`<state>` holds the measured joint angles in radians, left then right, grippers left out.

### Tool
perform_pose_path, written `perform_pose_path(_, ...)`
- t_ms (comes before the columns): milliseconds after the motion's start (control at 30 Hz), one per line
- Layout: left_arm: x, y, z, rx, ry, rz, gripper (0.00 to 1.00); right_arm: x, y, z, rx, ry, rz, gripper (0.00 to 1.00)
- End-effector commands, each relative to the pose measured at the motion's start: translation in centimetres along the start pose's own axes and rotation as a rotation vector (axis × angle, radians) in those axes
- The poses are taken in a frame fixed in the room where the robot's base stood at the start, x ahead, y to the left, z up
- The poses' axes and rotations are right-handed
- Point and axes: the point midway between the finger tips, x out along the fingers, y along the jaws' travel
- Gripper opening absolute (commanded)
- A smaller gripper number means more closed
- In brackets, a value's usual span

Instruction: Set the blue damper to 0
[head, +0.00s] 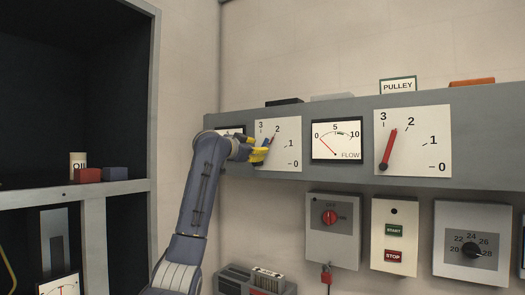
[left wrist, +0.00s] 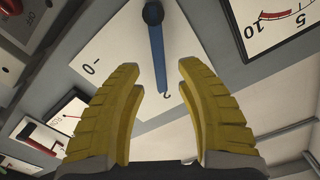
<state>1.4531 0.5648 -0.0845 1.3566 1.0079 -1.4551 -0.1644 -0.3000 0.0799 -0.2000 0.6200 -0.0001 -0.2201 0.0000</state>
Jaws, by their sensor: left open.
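The blue damper is a blue lever (left wrist: 158,55) on a white scale plate (head: 292,138) marked 0 to 3. In the left wrist view, its round dark pivot is at the top and its tip points at the 2 mark; the 0 mark lies off to the left. In the head view the lever (head: 268,143) is partly hidden by my gripper. My left gripper (head: 252,149) is open in front of the plate. In the left wrist view its yellow fingers (left wrist: 160,85) stand on either side of the lever's free end, with gaps to it. My right gripper is not in view.
A FLOW gauge (head: 337,139) and a red damper lever (head: 389,149) are on the same grey panel, to the right. Below hang a box with a red knob (head: 329,217), a START/STOP box (head: 394,256) and a dial box (head: 470,249). A dark shelf (head: 120,187) stands left.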

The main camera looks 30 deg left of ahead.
Motion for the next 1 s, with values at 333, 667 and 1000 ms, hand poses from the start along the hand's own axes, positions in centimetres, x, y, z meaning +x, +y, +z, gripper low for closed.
perform_pose_path(333, 3.5, 0.1, 0.0, -0.001, 0.0, 0.001, 0.36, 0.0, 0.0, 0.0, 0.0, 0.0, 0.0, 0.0)
perform_pose_path(667, 4.2, 0.0, 0.0, 0.001, 0.0, 0.0, 0.36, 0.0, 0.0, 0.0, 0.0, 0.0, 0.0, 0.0)
perform_pose_path(1000, 4.2, 0.1, 0.0, 0.001, 0.0, 0.0, 0.25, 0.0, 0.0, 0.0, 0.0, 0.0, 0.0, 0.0)
